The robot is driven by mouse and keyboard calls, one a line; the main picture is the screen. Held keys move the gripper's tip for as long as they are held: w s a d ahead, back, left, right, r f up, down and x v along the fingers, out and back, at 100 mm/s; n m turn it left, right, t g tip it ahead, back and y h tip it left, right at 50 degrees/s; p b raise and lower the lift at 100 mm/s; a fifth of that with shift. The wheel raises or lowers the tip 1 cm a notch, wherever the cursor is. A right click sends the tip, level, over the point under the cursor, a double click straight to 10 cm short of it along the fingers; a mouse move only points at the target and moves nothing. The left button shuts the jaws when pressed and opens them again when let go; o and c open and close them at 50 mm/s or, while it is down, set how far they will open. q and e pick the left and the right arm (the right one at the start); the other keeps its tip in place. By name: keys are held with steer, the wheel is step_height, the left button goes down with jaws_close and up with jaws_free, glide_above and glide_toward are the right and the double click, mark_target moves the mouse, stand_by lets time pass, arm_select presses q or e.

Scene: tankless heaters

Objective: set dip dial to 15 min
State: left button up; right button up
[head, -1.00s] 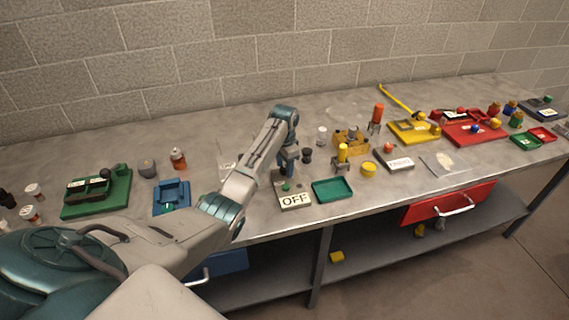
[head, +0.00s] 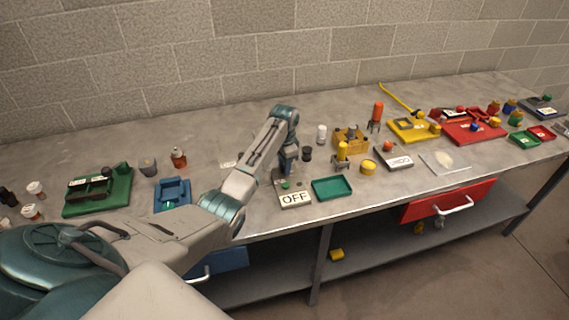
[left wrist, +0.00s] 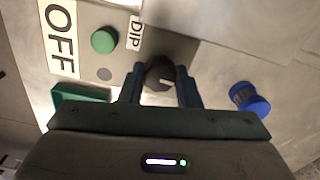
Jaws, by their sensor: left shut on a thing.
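The grey dip control plate (head: 296,198) with a white OFF label and a green button (head: 285,184) sits near the table's front edge. In the left wrist view, the OFF label (left wrist: 60,40), the green button (left wrist: 104,41) and a white DIP label (left wrist: 135,33) show on it. The dark round dip dial (left wrist: 158,76) has a white pointer mark, partly seen. My left gripper (left wrist: 160,86) is shut on the dial, one finger on each side. In the head view my left gripper (head: 289,168) hides the dial. No minute marks are readable. My right gripper is not in view.
A green tray (head: 332,188) lies right of the plate. A dark knob-like piece (head: 307,153) stands behind the gripper, and a yellow bottle-like piece (head: 342,153) stands to the right. A blue holder (head: 172,194) is at left. Bare table lies behind the arm.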

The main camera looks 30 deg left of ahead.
arm_select(q)
steer(key=m+p, duration=0.1)
steer(key=m, duration=0.2)
steer(key=shift+r+p, duration=0.2)
steer(key=shift+p, duration=0.15)
steer(key=m+p, duration=0.1)
steer(key=m, duration=0.2)
steer(key=shift+w, duration=0.1)
steer(key=m, duration=0.2)
steer(key=shift+m+p, duration=0.3)
steer(key=shift+p, duration=0.1)
steer(key=m, duration=0.3)
steer(key=shift+m+p, duration=0.3)
steer(key=m, duration=0.3)
steer(key=shift+m, duration=0.4)
steer(key=m, duration=0.2)
steer(key=shift+m+p, duration=0.3)
steer(key=shift+p, duration=0.05)
steer(key=m, duration=0.4)
steer(key=shift+f, duration=0.1)
steer(key=shift+m, duration=1.6)
